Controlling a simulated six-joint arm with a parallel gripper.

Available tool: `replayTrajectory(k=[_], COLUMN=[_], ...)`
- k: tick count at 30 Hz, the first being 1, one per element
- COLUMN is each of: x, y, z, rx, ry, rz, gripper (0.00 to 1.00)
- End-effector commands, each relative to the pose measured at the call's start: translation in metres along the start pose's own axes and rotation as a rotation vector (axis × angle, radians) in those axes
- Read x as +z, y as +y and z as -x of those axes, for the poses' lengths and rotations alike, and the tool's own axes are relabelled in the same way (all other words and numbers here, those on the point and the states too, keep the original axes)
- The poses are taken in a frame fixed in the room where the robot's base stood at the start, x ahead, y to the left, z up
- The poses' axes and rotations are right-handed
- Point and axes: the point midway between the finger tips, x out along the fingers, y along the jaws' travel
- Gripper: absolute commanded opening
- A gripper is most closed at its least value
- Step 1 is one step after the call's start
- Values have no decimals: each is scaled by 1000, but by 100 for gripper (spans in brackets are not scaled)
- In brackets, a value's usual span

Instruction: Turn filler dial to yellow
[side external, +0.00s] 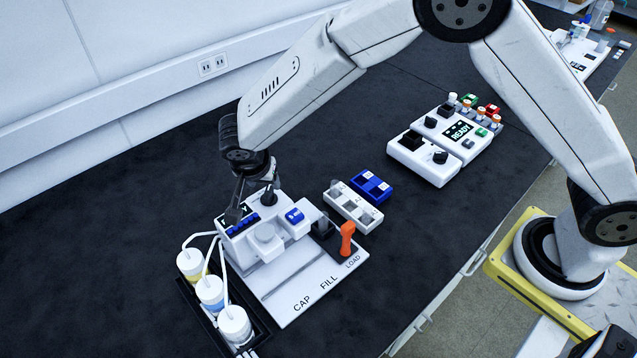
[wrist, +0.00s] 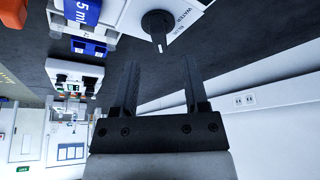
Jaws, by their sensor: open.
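The filler (side external: 265,243) is a white unit on a white base marked CAP, FILL and LOAD in the side view. Its black dial (wrist: 158,24) shows at the top of the wrist view, on a white face with the words WATER and BLUE. The dial's pointed end aims down in that picture. My gripper (wrist: 160,62) is open and empty; its fingertips are just short of the dial, one to each side of its line. In the side view my gripper (side external: 250,207) is over the back of the filler and hides most of the dial.
Three white-capped bottles (side external: 210,292) with tubes stand in a black tray left of the filler. An orange lever (side external: 347,238) stands at its right. A white rack (side external: 353,206), a blue rack (side external: 373,186) and a device reading READY (side external: 459,132) lie farther right. The left mat is clear.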

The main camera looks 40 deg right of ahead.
Motion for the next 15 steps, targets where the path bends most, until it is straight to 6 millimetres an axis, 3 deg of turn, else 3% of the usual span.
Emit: replayTrajectory(k=[6,15], x=[0,0], y=[0,0], z=[26,36], rx=[-1,1], ry=[-1,-1], rz=[0,1], gripper=[57,57])
